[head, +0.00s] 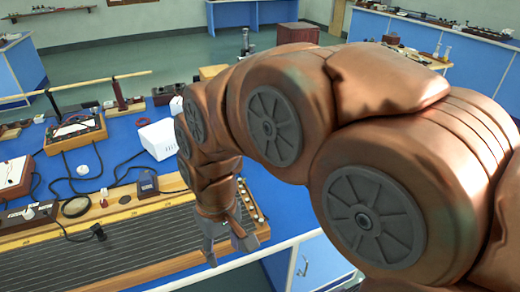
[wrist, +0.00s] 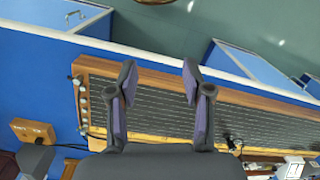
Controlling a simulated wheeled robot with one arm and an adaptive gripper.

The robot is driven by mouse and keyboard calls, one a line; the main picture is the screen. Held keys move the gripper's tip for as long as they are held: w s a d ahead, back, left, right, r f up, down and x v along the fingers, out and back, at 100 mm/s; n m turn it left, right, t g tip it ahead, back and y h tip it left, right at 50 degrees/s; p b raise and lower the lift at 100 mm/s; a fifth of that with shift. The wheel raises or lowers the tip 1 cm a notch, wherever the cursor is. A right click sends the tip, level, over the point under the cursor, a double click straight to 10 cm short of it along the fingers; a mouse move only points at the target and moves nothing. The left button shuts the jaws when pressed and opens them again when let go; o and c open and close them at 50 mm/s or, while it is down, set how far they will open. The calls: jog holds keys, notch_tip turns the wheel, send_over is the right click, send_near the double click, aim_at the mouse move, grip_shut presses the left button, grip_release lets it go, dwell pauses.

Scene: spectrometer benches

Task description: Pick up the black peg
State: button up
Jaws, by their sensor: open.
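My gripper (head: 229,250) is open and empty, over the near right end of a long wooden board strung with wires (head: 150,237). In the wrist view its two fingers (wrist: 158,78) stand apart, with the wired board (wrist: 175,100) below and between them. A row of small knobs or pegs (wrist: 82,103) lines the board's end, left of the fingers. In the head view this row (head: 255,200) is just right of my gripper. The knobs look grey to dark; I cannot tell which one is the black peg. A small black piece with a cable (head: 99,233) stands on the board.
A pale rail (wrist: 200,56) runs along the bench's edge. Open floor (head: 100,62) lies beyond the bench.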

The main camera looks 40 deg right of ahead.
jog(key=w+d+m+t+p, duration=0.1)
jog(key=w+d, duration=0.6)
jog(key=w, duration=0.3)
jog(key=w+d+t, duration=0.2)
jog(key=w+d, duration=0.6)
jog(key=w, duration=0.3)
jog(key=w+d+f+m, duration=0.1)
jog(key=w+d+f, duration=0.1)
jog(key=d, duration=0.6)
jog(key=w+d+f+t+h+p, duration=0.1)
jog(key=w+d+f, duration=0.1)
jog(key=d, duration=0.7)
jog(key=w+d+f+m+t, duration=0.1)
jog(key=w+d+f, duration=0.1)
jog(key=d, duration=0.7)
jog(key=shift+w+d+f+m+h+p, duration=0.1)
jog(key=shift+w+f+m+h+p, duration=0.1)
jog(key=shift+w, duration=0.15)
jog(key=shift+w+d+f+m+h+p, duration=0.1)
jog(key=shift+w+h+p, duration=0.1)
jog(key=shift+w, duration=0.15)
jog(key=shift+d+p+x, duration=0.1)
jog(key=shift+p+x, duration=0.45)
jog(key=shift+x, duration=0.8)
jog(key=shift+d+p+x, duration=0.15)
jog(key=shift+p+x, duration=0.35)
jog(key=shift+x, duration=0.8)
grip_shut()
